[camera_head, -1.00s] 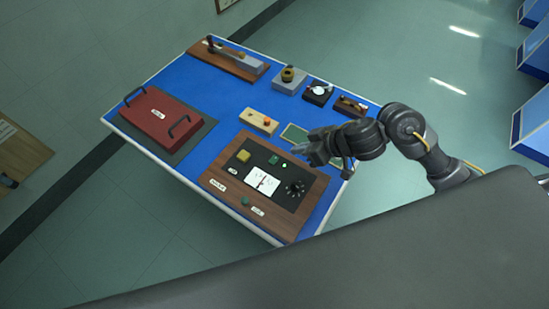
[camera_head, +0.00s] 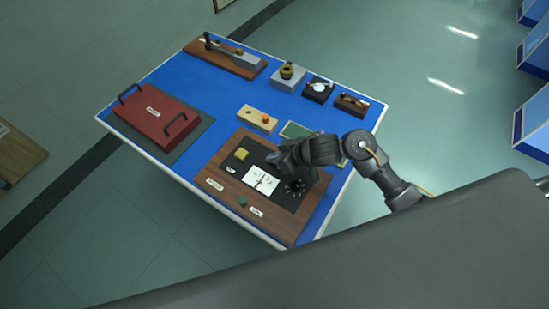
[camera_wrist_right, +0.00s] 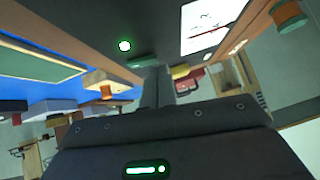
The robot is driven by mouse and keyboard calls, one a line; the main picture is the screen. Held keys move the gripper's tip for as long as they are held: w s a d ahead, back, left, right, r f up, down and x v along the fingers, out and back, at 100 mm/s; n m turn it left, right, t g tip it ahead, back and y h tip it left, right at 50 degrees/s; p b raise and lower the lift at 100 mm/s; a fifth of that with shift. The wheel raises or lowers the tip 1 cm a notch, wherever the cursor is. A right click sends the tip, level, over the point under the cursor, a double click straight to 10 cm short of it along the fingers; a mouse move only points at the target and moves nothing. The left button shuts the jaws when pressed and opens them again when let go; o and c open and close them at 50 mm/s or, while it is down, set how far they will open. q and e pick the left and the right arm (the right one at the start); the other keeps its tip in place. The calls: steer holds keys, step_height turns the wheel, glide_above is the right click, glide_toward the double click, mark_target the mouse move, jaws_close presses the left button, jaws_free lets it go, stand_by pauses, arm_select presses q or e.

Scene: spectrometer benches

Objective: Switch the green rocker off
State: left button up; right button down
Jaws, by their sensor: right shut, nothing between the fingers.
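The wood-framed panel (camera_head: 216,187) lies at the near end of the blue bench. In the right wrist view the green rocker (camera_wrist_right: 143,61) sticks out from the dark panel face, beside a lit green lamp (camera_wrist_right: 124,46). In the head view my right gripper (camera_head: 272,158) covers the rocker and lamp. The gripper is shut and empty; its fingertips (camera_wrist_right: 156,72) are at or very close to the rocker, and I cannot tell whether they touch. The rocker's tilt is not clear. My left gripper is not in view.
The panel also carries a yellow block (camera_head: 241,154), a white meter (camera_head: 261,181), a black knob (camera_head: 295,187) and a green button (camera_head: 243,201). A wooden block with an orange knob (camera_head: 265,119) stands just behind. A red handled box (camera_head: 155,113) is at left.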

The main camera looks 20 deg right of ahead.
steer(key=shift+f, duration=0.1)
steer(key=shift+a+f+h+b, duration=0.15)
steer(key=shift+f+h+b, duration=0.15)
steer(key=shift+f+b, duration=0.15)
steer(key=shift+s+r, duration=0.1)
steer(key=shift+r, duration=0.05)
steer(key=shift+w+d+r+p, duration=0.2)
steer(key=shift+w+d+p, duration=0.1)
steer(key=shift+p, duration=0.2)
steer(key=shift+w+d, duration=0.25)
steer(key=shift+d, duration=0.1)
steer(key=shift+r, duration=0.1)
